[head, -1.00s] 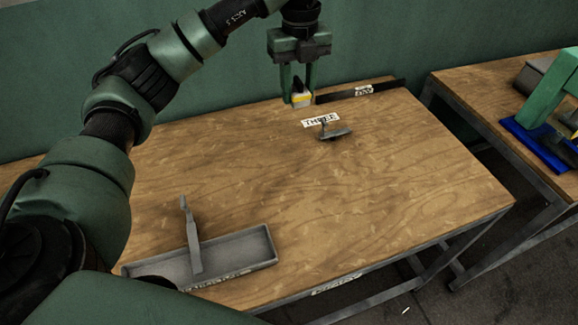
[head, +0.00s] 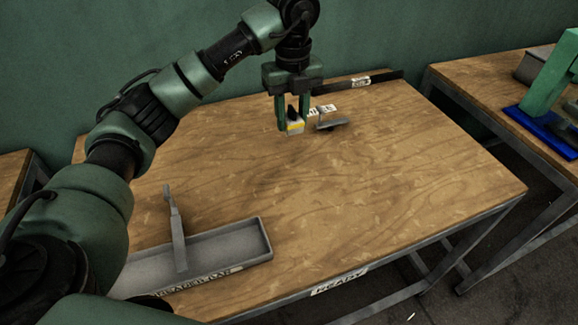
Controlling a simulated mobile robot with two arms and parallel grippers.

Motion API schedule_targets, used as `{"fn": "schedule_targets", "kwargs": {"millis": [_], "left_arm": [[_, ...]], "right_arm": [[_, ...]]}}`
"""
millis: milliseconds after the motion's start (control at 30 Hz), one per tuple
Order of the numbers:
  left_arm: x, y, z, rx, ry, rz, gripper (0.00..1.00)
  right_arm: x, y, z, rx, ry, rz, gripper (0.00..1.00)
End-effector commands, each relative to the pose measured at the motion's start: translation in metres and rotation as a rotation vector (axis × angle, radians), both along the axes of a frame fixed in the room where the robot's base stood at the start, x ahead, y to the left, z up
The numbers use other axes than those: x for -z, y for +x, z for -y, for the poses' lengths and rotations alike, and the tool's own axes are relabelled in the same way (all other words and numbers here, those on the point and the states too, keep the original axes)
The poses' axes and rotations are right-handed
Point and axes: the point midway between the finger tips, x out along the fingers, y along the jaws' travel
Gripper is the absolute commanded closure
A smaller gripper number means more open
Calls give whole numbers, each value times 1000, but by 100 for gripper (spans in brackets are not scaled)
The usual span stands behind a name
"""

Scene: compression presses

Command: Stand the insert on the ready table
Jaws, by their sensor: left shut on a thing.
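My left gripper (head: 293,118) points down over the back part of the ready table (head: 360,205). It is shut on a small insert (head: 295,127), which shows a pale block with a yellow band and a dark top between the fingers. I cannot tell whether the insert touches the tabletop or hangs just above it. The table's front edge carries a label (head: 340,282) that seems to read READY. My right gripper is not in view.
A grey part with an upright pin (head: 333,124) lies just right of the insert, by a white label. A long grey tray (head: 215,256) with an upright handle stands front left. A dark rail (head: 370,80) runs along the back edge. The table's middle is clear.

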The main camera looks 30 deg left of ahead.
Motion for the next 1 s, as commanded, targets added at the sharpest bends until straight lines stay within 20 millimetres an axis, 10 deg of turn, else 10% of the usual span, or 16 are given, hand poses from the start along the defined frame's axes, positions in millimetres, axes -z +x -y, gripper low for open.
{"fn": "schedule_targets", "kwargs": {"millis": [400, 1000], "left_arm": [[100, -1, 0, -1, 0, -3, 100], [156, 0, 0, -1, 0, 1, 100]], "right_arm": [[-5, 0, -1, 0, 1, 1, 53], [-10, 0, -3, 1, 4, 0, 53]]}}
